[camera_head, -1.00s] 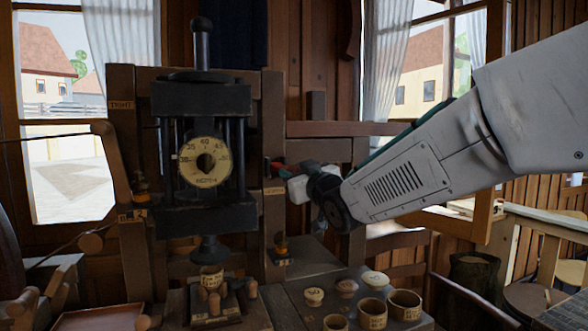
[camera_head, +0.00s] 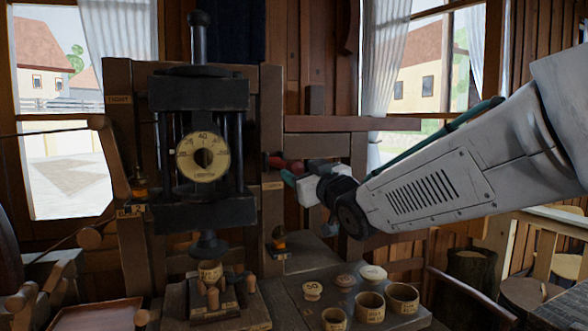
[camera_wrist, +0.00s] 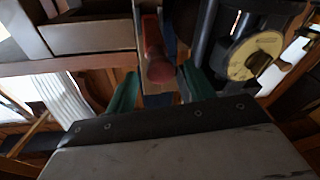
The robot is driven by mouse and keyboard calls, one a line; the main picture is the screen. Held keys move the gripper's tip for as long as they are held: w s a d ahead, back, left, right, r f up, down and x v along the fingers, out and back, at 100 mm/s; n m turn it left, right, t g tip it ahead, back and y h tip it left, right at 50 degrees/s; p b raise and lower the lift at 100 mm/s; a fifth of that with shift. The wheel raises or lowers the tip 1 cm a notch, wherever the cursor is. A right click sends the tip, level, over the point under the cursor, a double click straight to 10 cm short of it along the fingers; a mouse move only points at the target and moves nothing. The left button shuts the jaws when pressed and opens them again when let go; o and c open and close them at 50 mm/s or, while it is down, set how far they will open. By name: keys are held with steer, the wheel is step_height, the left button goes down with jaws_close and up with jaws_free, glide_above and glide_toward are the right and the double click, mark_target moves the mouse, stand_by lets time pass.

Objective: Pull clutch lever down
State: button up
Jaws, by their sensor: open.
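The clutch lever appears to be the red-handled lever (camera_head: 288,165) on the right post of the dark press. In the wrist view its red handle (camera_wrist: 156,52) points toward me, between the lines of my two green fingers. My gripper (camera_head: 291,179) is open, with its fingers close to the red handle in the head view. It also shows in the wrist view (camera_wrist: 158,86). I cannot tell whether the fingers touch the handle. The press (camera_head: 200,95) carries a round cream dial (camera_head: 203,158), also visible in the wrist view (camera_wrist: 256,56).
A small amber-topped fitting (camera_head: 279,241) stands below the lever. Several cups and spools, including a cup (camera_head: 370,307), stand on the bench (camera_head: 290,290) at lower right. A wooden crossbar (camera_head: 350,124) runs behind my arm. The space right of the post holds my arm.

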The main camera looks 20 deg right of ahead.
steer(key=shift+s+d+f, duration=0.1)
steer(key=shift+s+f, duration=0.05)
steer(key=shift+s, duration=0.7)
steer(key=shift+s+f, duration=0.15)
steer(key=shift+s, duration=0.65)
steer(key=s+d+f+m+g+h, duration=0.2)
steer(key=s+f+g, duration=0.35)
steer(key=f, duration=0.25)
steer(key=s+d+f+m+g+h, duration=0.1)
steer(key=s+f+m+g+h, duration=0.1)
steer(key=s+f+g, duration=0.5)
steer(key=s+a+f+g+y, duration=0.1)
steer(key=s+a+f+g, duration=0.1)
steer(key=s, duration=0.6)
steer(key=s+a+f+g+y, duration=0.1)
steer(key=s+a+f+g, duration=0.2)
steer(key=s, duration=0.4)
steer(key=shift+s+a+n+g+y, duration=0.35)
steer(key=shift+a+g, duration=0.1)
steer(key=shift+a, duration=0.45)
